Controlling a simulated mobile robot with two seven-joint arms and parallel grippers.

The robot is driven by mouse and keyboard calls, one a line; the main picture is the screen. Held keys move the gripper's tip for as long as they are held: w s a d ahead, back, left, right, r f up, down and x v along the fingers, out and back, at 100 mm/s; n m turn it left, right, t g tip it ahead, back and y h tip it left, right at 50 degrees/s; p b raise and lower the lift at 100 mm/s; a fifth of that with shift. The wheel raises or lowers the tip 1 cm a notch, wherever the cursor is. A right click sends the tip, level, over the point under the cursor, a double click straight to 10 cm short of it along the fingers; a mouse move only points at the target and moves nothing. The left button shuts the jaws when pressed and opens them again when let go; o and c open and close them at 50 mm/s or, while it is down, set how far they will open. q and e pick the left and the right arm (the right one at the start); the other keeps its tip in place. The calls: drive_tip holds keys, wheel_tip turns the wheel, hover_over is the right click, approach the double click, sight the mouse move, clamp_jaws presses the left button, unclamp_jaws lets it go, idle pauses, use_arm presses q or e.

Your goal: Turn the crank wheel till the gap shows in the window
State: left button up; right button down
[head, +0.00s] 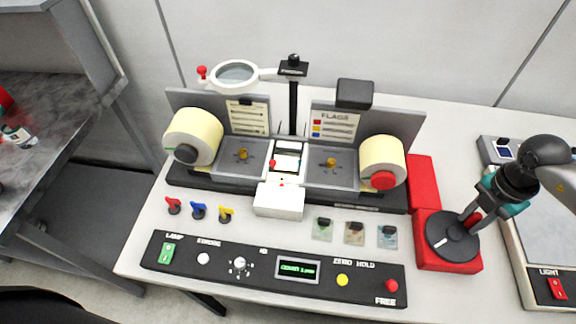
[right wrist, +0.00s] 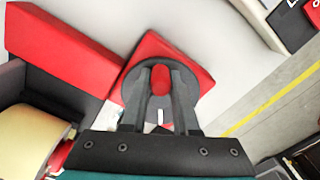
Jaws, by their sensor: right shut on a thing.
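The crank wheel (head: 446,243) is a dark disc with a white mark, on a red base (head: 440,264) at the right of the rewinder. It also shows in the right wrist view (right wrist: 134,92). My right gripper (head: 471,218) is shut on the wheel's red knob (right wrist: 161,80), which sits between the two fingers. The label rewinder (head: 200,178) has a cream roll at each side, and a small lit window (head: 286,162) in the middle with pale web in it. Whether a gap shows there is too small to tell. My left gripper is not in view.
A magnifier ring (head: 236,74) stands above the rewinder. Red, blue and yellow flags (head: 198,212) lie in front, left of three small label samples (head: 354,233). A control panel (head: 220,260) runs along the front edge. A light box (head: 540,225) stands at the right.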

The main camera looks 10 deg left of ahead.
drive_tip(key=shift+a, duration=0.1)
idle(0.4)
drive_tip(key=c, duration=0.6)
unclamp_jaws()
drive_tip(key=shift+c, duration=0.2)
wheel_tip(320, 180, up, 9)
drive_tip(key=p, duration=0.7)
drive_tip(key=shift+p, duration=0.35)
